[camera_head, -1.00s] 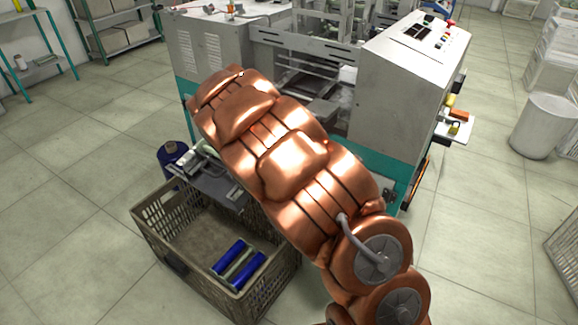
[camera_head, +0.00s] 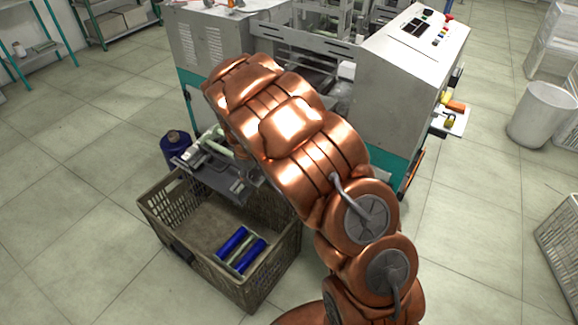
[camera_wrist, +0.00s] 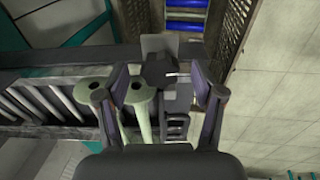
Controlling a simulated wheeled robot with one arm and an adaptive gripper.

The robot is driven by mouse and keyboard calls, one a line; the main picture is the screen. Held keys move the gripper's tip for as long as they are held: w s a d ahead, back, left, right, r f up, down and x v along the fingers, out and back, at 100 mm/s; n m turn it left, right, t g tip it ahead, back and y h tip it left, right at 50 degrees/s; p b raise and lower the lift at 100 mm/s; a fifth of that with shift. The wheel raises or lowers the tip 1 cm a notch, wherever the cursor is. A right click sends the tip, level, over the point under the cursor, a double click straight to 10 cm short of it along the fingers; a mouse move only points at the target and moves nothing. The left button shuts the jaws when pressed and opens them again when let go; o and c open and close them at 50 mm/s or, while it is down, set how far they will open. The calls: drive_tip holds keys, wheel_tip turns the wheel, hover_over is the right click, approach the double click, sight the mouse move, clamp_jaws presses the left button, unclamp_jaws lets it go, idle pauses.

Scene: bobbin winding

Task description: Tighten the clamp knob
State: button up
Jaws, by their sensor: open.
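In the wrist view, a dark faceted clamp knob (camera_wrist: 158,71) sits in the middle, in front of a grey plate. My gripper (camera_wrist: 158,75) is open, with one finger to the left of the knob and one to the right. Gaps show on both sides, though a thin light pin or rod reaches toward the right finger. I cannot tell whether the fingertips are level with the knob in depth. Two pale green bobbins (camera_wrist: 141,98) show just below and left of the knob. In the head view, my copper arm hides the gripper and knob.
A plastic crate (camera_head: 160,225) with blue and green bobbins (camera_head: 240,250) stands on the floor below a grey shelf (camera_head: 222,183). A dark blue spool (camera_head: 174,145) is left of the shelf. The machine cabinet (camera_head: 410,75) stands behind the arm. Floor is free at left.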

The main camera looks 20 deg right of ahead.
sight(253, 178)
drive_tip(key=n+p, duration=0.4)
drive_tip(key=n, duration=0.1)
drive_tip(key=shift+r+p, duration=0.2)
drive_tip(key=shift+p, duration=0.15)
drive_tip(key=b+v, duration=0.2)
drive_tip(key=v, duration=0.5)
drive_tip(key=shift+r, duration=0.25)
drive_tip(key=s+d+r+m, duration=0.1)
drive_tip(key=s+r+m, duration=0.1)
drive_tip(key=s+r, duration=0.2)
drive_tip(key=s+d+r+m+g, duration=0.1)
drive_tip(key=s+r, duration=0.3)
drive_tip(key=s, duration=0.6)
drive_tip(key=s+d+r+m+g, duration=0.1)
drive_tip(key=s+r+m, duration=0.3)
drive_tip(key=s, duration=0.3)
drive_tip(key=shift+s+r+y, duration=0.25)
drive_tip(key=shift+r+y, duration=0.1)
drive_tip(key=shift+y, duration=0.05)
drive_tip(key=s+a+r+m+g, duration=0.1)
drive_tip(key=s+m, duration=0.3)
drive_tip(key=s, duration=1.6)
drive_tip(key=shift+a+r+g+y, duration=0.3)
drive_tip(key=shift+a+r+g, duration=0.1)
drive_tip(key=shift+r, duration=0.25)
